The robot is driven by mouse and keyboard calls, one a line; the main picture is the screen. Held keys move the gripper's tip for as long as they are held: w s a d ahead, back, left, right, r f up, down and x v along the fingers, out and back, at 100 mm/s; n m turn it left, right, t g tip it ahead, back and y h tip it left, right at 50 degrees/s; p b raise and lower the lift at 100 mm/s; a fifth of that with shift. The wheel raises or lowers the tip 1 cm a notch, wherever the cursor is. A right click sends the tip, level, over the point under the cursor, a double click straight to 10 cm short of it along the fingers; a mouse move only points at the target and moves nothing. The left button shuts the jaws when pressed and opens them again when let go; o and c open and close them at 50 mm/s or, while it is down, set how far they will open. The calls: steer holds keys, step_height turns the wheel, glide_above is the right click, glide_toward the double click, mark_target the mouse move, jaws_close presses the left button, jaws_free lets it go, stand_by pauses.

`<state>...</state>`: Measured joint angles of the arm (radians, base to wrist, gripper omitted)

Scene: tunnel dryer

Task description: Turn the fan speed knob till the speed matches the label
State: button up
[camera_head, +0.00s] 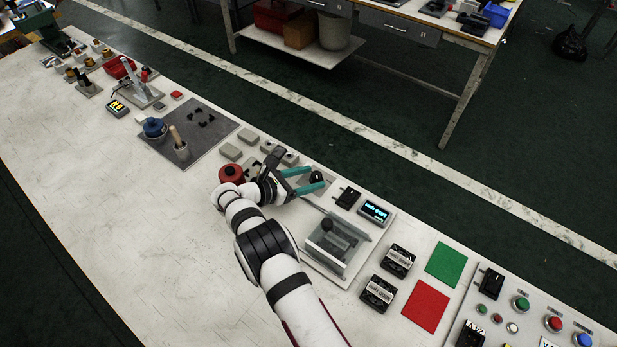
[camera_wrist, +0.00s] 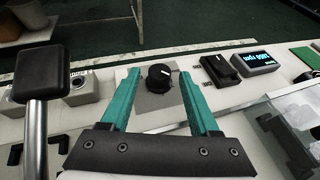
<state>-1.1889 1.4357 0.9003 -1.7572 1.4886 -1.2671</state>
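The black round fan speed knob (camera_wrist: 160,77) with a white pointer mark sits on a grey plate in the wrist view. It also shows in the head view (camera_head: 316,177), partly hidden by the fingers. My gripper (camera_wrist: 159,74) is open, with its teal fingers on either side of the knob and a visible gap at each side. In the head view my gripper (camera_head: 311,178) reaches over the plate from the left. A small lit display (camera_head: 375,211) shows upside-down text that I cannot read surely; it also shows in the wrist view (camera_wrist: 254,61).
A black switch (camera_head: 348,197) stands between the knob and display. A clear box (camera_head: 338,246) is close in front. Two black labelled blocks (camera_head: 397,260) (camera_head: 378,293) lie to the right, their text unclear. A black-headed metal lever (camera_wrist: 42,72) rises beside my gripper.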

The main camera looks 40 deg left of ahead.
steer(key=v, duration=1.5)
steer(key=shift+s+r, duration=0.15)
steer(key=shift+s, duration=0.2)
steer(key=shift+w+d+r+n+t+y, duration=0.15)
steer(key=shift+w+d+n+t+y, duration=0.05)
steer(key=shift+d+n+t+y, duration=0.1)
steer(key=d+n+y, duration=0.3)
steer(key=shift+s+d, duration=0.15)
steer(key=shift+d, duration=0.5)
steer(key=x, duration=1.5)
steer(key=shift+w+a+f, duration=0.2)
steer(key=shift+w+f, duration=0.1)
